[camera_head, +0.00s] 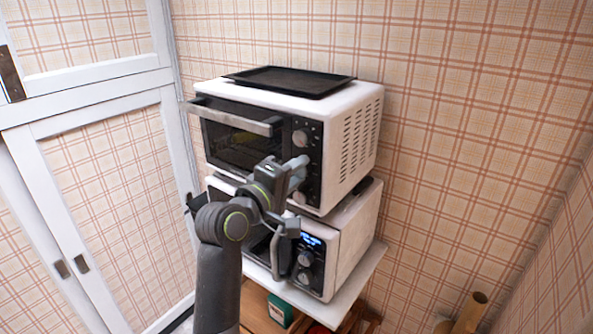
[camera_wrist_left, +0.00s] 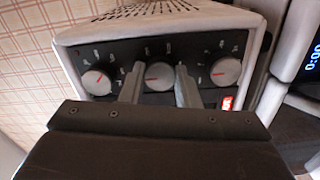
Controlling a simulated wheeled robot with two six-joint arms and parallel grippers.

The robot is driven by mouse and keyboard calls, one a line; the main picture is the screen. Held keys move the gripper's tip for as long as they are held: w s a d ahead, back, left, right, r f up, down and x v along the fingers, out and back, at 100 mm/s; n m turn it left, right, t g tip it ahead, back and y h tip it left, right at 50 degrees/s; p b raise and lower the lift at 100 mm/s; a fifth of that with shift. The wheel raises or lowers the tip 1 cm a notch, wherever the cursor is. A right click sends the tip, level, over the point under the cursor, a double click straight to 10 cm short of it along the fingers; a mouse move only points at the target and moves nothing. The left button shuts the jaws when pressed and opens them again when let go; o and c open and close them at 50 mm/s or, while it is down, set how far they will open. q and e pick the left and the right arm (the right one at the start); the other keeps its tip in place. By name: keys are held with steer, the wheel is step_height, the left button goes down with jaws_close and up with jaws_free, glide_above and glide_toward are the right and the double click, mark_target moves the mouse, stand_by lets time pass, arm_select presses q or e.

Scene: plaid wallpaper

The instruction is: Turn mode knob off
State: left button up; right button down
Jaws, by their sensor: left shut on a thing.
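The white toaster oven (camera_head: 355,140) stands on top of another appliance, its black control panel facing me. Three silver knobs sit in a row: the upper knob (camera_head: 300,137), the lower knob (camera_head: 299,197) and a middle knob hidden in the head view by my gripper. My left gripper (camera_head: 298,168) is at the panel. In the left wrist view its fingers (camera_wrist_left: 160,84) stand on either side of the middle knob (camera_wrist_left: 160,76), shut on it. The other knobs (camera_wrist_left: 97,82) and (camera_wrist_left: 226,71) are free. A red light (camera_wrist_left: 228,102) glows beside the panel's end knob. I cannot tell which knob is the mode knob.
A black tray (camera_head: 290,80) lies on the oven. The oven door handle (camera_head: 235,117) sticks out left of the knobs. A white microwave-like appliance (camera_head: 350,237) with a lit display stands below, on a shelf (camera_head: 345,300). A white-framed door (camera_head: 100,90) is at left.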

arm_select(q)
steer(key=o, duration=1)
steer(key=shift+c, duration=0.2)
steer(key=b+v, duration=0.4)
steer(key=v, duration=1.3)
steer(key=shift+s+a, duration=0.15)
